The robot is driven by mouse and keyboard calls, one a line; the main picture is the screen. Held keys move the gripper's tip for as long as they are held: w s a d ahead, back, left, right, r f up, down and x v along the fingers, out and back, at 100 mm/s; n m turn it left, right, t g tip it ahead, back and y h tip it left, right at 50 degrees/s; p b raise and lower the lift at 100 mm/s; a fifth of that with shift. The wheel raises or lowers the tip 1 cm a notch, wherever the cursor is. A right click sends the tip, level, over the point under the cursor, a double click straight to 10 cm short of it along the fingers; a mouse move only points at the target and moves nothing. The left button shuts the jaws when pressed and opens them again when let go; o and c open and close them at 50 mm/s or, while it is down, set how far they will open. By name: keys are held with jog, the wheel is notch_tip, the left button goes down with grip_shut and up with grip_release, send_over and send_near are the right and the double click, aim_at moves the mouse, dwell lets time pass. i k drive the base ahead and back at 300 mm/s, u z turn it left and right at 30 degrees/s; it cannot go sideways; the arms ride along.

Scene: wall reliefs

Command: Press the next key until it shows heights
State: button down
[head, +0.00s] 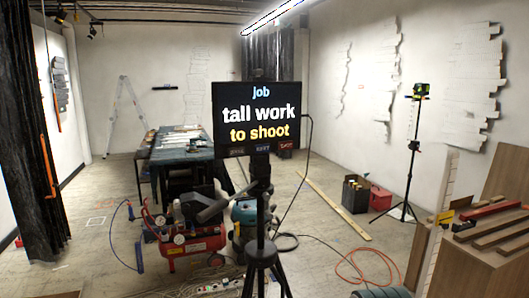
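A black display (256,118) stands upright on a dark tripod (262,240) near the middle of the head view. Its screen reads "job" in light blue, "tall work" in white and "to shoot" in yellow. Three small marks sit in a row along its lower edge: a greyish one (237,151), a bluish one (262,149) and a red one (286,145). Their lettering is too small to read surely, so I cannot tell which is the next key. My gripper is not in view.
A red compressor (192,245) with hoses stands left of the tripod, before a dark-covered table (182,150). An orange hose (365,268) lies on the floor at right. A levelling instrument on its own tripod (408,165) and stacked boards (490,245) stand further right.

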aim_at(266, 147)
jog(key=z, duration=0.7)
jog(key=i, duration=0.65)
jog(key=u, duration=1.8)
